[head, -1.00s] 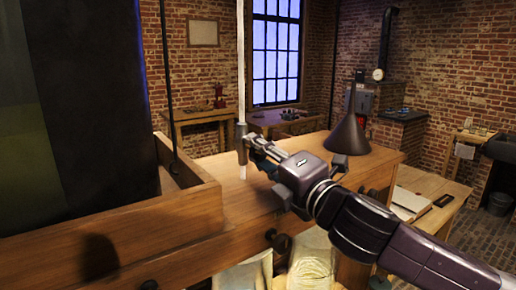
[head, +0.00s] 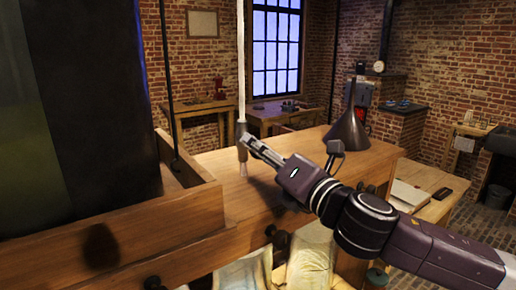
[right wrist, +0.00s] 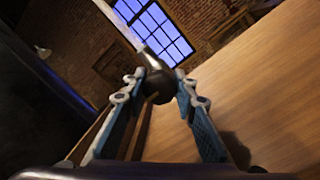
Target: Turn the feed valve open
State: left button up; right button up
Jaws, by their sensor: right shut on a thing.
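The feed valve (head: 241,131) is a dark fitting on a pale upright tube (head: 240,60). In the right wrist view the fingertips (right wrist: 163,82) close around a dark rounded part of the valve (right wrist: 157,90). The valve's handle is mostly hidden by the fingers, so I cannot tell its angle. My left gripper is not in view.
A large dark panel (head: 85,100) in a wooden frame (head: 110,225) fills the left. A dark cone (head: 347,132) stands on the wooden bench (head: 225,205) behind my right arm. A lower table with papers (head: 408,194) is at the right. Bench top around the outlet is clear.

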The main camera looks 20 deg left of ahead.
jog(key=shift+f, duration=0.1)
jog(key=o, duration=1.2)
jog(key=shift+c, duration=0.2)
jog(key=v, duration=1.2)
